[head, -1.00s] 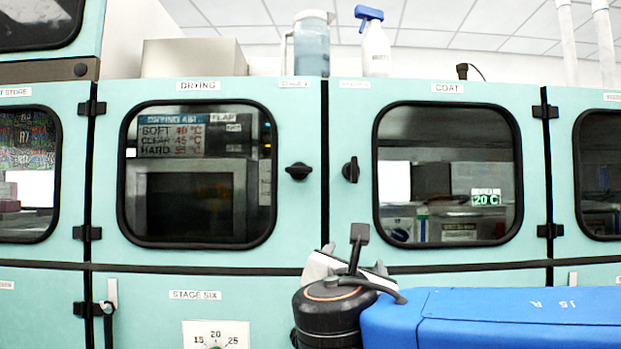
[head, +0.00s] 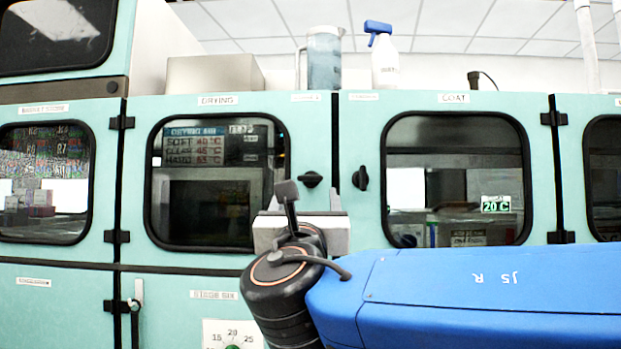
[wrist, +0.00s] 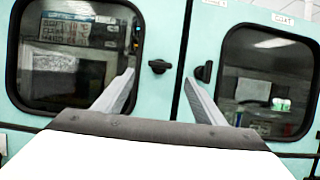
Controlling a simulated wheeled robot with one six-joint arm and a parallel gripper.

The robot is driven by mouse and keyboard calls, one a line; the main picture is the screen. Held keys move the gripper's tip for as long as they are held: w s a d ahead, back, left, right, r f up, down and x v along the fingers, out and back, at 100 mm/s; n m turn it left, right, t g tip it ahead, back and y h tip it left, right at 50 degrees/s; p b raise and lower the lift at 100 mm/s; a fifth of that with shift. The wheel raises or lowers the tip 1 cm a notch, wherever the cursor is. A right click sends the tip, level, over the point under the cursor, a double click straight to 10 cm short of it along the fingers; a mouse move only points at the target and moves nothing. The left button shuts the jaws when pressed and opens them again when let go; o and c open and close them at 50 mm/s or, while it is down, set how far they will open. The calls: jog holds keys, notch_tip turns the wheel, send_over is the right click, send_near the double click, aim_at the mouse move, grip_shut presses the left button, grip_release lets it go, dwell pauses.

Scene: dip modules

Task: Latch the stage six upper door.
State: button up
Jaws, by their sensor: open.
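The upper door under the DRYING label (head: 218,100) is pale turquoise with a dark-framed window, and a STAGE SIX label (head: 214,295) is on the panel below. Its black knob (head: 311,180) lies roughly horizontal near the right edge. The knob also shows in the wrist view (wrist: 160,66). The door looks flush with its frame. My gripper (wrist: 159,79) is open and empty, its two grey fingers spread below the knob in the wrist view and apart from it. In the head view my gripper (head: 300,232) is low in front of the door's right part.
The COAT door (head: 455,99) stands to the right, its black knob (head: 360,178) upright and close by. A dial panel (head: 233,334) and a pale handle (head: 138,290) are lower left. A jug (head: 324,60) and spray bottle (head: 384,60) stand on top.

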aim_at(310, 179)
jog(key=x, duration=1.2)
jog(key=shift+w+r, duration=0.15)
jog(key=shift+w, duration=0.1)
jog(key=c, duration=1.1)
